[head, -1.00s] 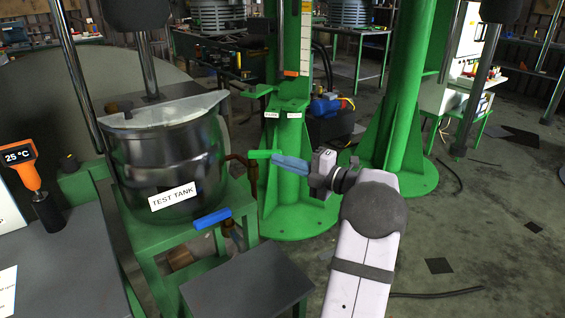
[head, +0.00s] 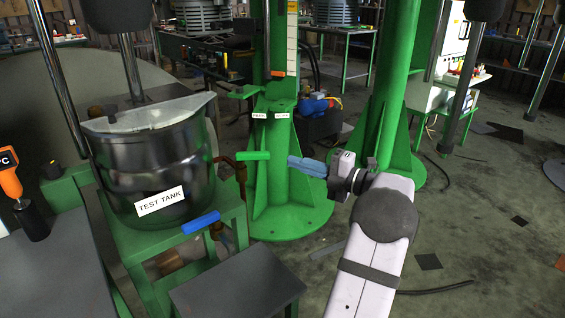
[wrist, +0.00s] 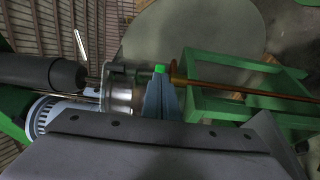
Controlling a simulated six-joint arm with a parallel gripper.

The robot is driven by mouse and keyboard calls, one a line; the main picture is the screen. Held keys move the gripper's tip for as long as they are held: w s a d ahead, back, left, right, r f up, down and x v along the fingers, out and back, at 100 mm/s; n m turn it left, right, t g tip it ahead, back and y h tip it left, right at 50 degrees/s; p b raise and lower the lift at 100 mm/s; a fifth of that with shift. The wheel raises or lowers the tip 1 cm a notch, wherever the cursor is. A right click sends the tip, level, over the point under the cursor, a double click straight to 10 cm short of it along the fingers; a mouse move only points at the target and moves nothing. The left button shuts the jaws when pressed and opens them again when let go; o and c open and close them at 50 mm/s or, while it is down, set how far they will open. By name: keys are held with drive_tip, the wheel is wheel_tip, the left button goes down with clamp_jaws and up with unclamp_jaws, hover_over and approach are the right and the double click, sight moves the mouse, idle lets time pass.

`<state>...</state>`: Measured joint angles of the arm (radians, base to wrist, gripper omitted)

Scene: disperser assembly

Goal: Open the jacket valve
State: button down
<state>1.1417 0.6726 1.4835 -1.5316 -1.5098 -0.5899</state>
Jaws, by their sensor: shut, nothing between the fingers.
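The steel test tank (head: 160,165) stands on a green frame at the left. A green lever handle (head: 252,155) sits at the end of a copper-brown pipe on the tank's right side and lies level, pointing right. A blue lever handle (head: 201,222) is lower, at the tank's front. I cannot read a label on either valve. My gripper (head: 291,161), with blue fingers, is shut and empty, to the right of the green handle with a gap between them. In the wrist view, the green handle (wrist: 160,68) shows small just beyond the fingertips (wrist: 160,78).
A green column (head: 285,210) with a flanged foot stands behind the handle and my gripper. A dark-topped stand (head: 238,283) is in front of the tank. An orange temperature probe (head: 12,180) is at far left. The floor to the right is mostly open.

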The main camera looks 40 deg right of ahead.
drive_tip(key=shift+s+d, duration=0.75)
drive_tip(key=shift+s, duration=0.35)
